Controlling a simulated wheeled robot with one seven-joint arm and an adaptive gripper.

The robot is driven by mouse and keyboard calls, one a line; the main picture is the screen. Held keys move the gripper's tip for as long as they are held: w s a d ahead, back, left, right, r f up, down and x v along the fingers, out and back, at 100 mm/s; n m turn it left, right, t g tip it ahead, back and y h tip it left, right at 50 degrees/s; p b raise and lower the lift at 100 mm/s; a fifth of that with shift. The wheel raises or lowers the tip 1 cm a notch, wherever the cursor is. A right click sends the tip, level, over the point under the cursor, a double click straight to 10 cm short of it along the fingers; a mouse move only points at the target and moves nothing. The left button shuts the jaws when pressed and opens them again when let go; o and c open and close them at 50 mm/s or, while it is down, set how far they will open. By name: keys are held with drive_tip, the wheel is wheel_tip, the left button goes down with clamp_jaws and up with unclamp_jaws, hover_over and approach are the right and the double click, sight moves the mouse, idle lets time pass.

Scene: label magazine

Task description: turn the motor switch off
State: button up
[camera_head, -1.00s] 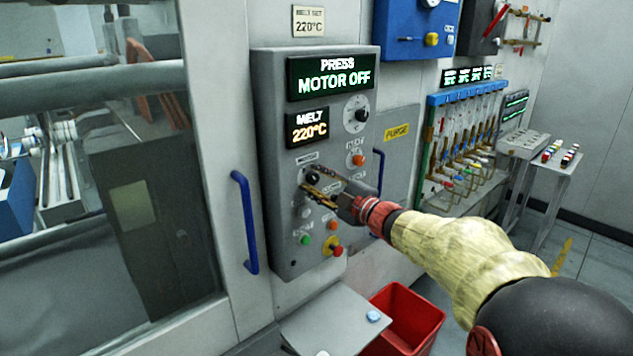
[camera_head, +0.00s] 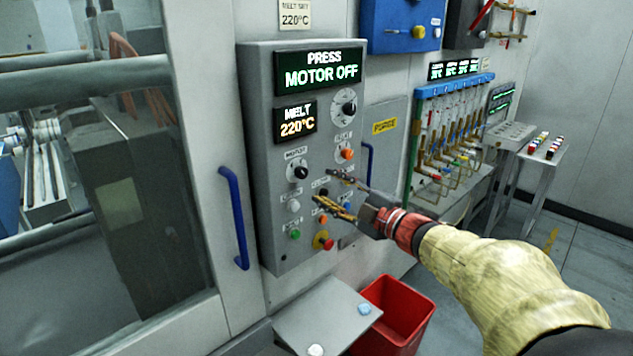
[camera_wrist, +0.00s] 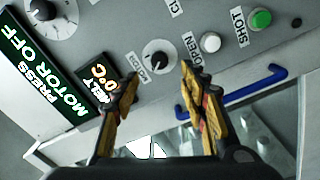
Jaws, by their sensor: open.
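The motor switch (camera_head: 298,172) is a black round knob on a pale dial under a MOTOR label, on the grey control panel (camera_head: 262,150). It is in plain view in the head view and also shows in the wrist view (camera_wrist: 157,60), ahead of and between my fingertips. The display (camera_head: 319,71) above reads PRESS MOTOR OFF. My gripper (camera_head: 328,187) is open and empty, to the right of the knob and apart from it. Its two yellow-and-black fingers also show in the wrist view (camera_wrist: 160,78). The knob's exact pointer angle is hard to read.
Other controls crowd the panel: an orange knob (camera_head: 346,154), a white button (camera_head: 293,206), a green button (camera_head: 294,234) and a red knob on yellow (camera_head: 324,241). A blue handle (camera_head: 233,217) stands left. A red bin (camera_head: 398,316) and grey shelf (camera_head: 318,315) lie below.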

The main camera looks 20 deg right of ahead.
drive_tip(key=shift+v, duration=1.35)
drive_tip(key=s+d+f+m+g+h, duration=0.1)
drive_tip(key=d+f+m+g+h, duration=0.1)
drive_tip(key=d+f+m+h, duration=0.4)
drive_tip(key=s+d+f+m+g+h, duration=0.1)
drive_tip(key=s+d+f+m+h, duration=0.25)
drive_tip(key=d, duration=0.55)
drive_tip(key=s+f+m+g+h, duration=0.3)
drive_tip(key=s+f+m+g, duration=0.2)
drive_tip(key=s+m, duration=0.15)
drive_tip(key=s+a+f+m+g+y, duration=0.2)
drive_tip(key=s+a, duration=0.5)
drive_tip(key=a, duration=0.1)
drive_tip(key=s+a+f+m+g+y, duration=0.1)
drive_tip(key=s+a+f+g+y, duration=0.15)
drive_tip(key=s+a, duration=0.45)
drive_tip(key=s+a+r+n+y, duration=0.1)
drive_tip(key=s+a, duration=0.1)
drive_tip(key=a, duration=0.4)
drive_tip(key=s+a+r+n+y, duration=0.1)
drive_tip(key=s+a+r, duration=0.1)
drive_tip(key=a, duration=0.5)
drive_tip(key=shift+r+t, duration=0.2)
drive_tip(key=shift+t, duration=0.25)
